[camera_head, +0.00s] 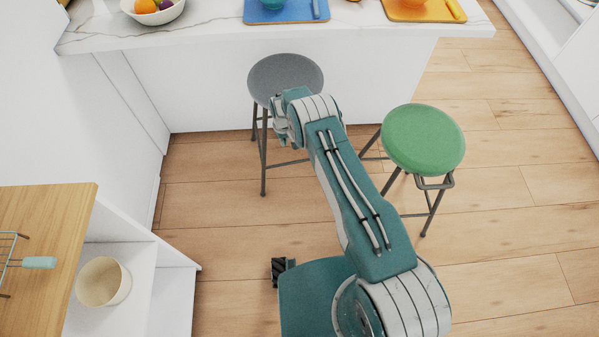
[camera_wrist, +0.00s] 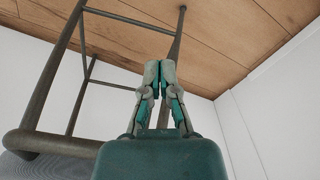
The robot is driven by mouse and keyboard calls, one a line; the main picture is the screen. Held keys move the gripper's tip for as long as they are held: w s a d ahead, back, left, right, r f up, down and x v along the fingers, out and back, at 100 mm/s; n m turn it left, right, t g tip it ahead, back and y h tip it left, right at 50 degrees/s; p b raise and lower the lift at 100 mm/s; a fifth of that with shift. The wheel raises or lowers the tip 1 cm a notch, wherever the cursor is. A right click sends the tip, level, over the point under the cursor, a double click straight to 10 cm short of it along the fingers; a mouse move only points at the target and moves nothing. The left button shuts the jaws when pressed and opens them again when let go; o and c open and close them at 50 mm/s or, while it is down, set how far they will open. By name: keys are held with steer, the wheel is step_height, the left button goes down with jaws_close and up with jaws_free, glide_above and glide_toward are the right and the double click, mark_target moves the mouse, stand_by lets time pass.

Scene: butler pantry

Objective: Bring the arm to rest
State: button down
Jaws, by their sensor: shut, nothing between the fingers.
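My arm reaches forward from the bottom of the head view, and its wrist is in front of the grey stool (camera_head: 285,72). My gripper (camera_wrist: 160,70) shows in the middle of the wrist view with its two fingertips together and nothing between them. In the head view the wrist end is partly turned away, so the fingertips are hard to make out. In the wrist view the grey stool's legs and seat edge (camera_wrist: 60,145) are at the left, close to my gripper. I cannot tell the exact gap between them.
A green stool (camera_head: 423,138) stands right of my arm. A white marble-topped counter (camera_head: 210,37) with a fruit bowl (camera_head: 154,12), a blue board (camera_head: 286,14) and an orange board (camera_head: 424,12) is ahead. A wooden-topped shelf (camera_head: 45,225) stands at left. Wooden floor is clear at right.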

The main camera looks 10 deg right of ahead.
steer(key=shift+s, duration=0.4)
steer(key=d+r+m+t, duration=0.1)
steer(key=d+r, duration=0.2)
steer(key=r, duration=1.3)
steer(key=d+r+m+t, duration=0.1)
steer(key=d+r, duration=0.1)
steer(key=r, duration=1.4)
steer(key=s+d+r+m+t, duration=0.1)
steer(key=s+d+r, duration=0.1)
steer(key=s+r, duration=0.45)
steer(key=s+d+r, duration=0.3)
steer(key=s+r, duration=0.1)
steer(key=r, duration=0.5)
steer(key=s+d+r+m+t, duration=0.1)
steer(key=s+r, duration=0.1)
steer(key=s, duration=0.7)
steer(key=s+d+r, duration=0.2)
steer(key=s, duration=0.7)
steer(key=s+d+r+m+t, duration=0.1)
steer(key=s+r, duration=0.1)
steer(key=s, duration=0.7)
steer(key=shift+d+r+m+t, duration=0.3)
